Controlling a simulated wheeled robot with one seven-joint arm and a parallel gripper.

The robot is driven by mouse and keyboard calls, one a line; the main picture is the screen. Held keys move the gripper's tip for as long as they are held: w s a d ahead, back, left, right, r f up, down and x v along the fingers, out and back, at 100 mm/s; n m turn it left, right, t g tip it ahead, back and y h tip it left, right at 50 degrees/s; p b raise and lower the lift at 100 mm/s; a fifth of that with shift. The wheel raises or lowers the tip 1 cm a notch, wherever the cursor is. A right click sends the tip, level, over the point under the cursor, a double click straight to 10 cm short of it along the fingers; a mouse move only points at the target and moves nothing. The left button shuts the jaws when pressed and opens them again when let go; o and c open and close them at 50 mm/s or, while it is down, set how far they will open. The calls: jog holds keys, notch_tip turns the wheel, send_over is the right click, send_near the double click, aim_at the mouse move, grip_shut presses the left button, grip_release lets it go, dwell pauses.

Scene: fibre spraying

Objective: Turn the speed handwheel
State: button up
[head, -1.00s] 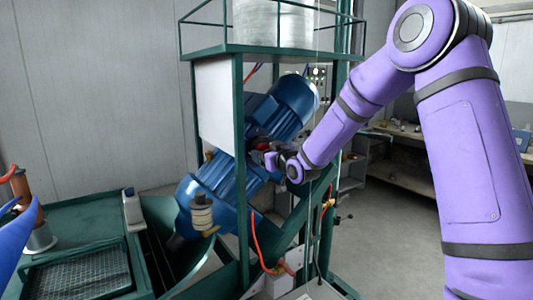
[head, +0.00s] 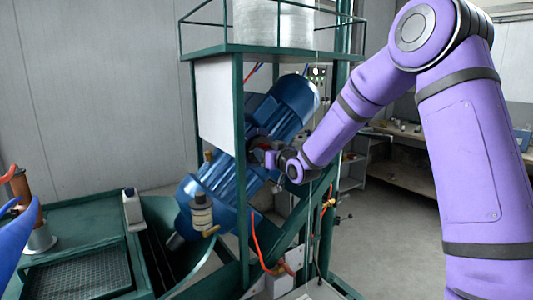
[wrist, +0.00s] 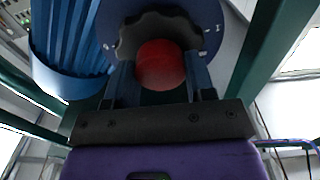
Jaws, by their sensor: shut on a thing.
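The speed handwheel is a dark, scalloped wheel with a round red centre (wrist: 160,65) on a blue housing, seen in the wrist view. My gripper (wrist: 160,82) has one finger on each side of the red centre and is shut on the handwheel. The fingertips reach to the dark rim, and their exact contact is hard to see. The handwheel is small and partly hidden there.
A green steel frame (head: 239,190) stands around the motor, with a post close to my gripper. An orange hose (head: 256,238) hangs below. Open floor lies at right.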

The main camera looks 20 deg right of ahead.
jog(key=shift+m, duration=3.8)
jog(key=o, duration=0.9)
jog(key=v, duration=1)
jog(key=shift+s+d, duration=0.15)
jog(key=shift+s, duration=0.25)
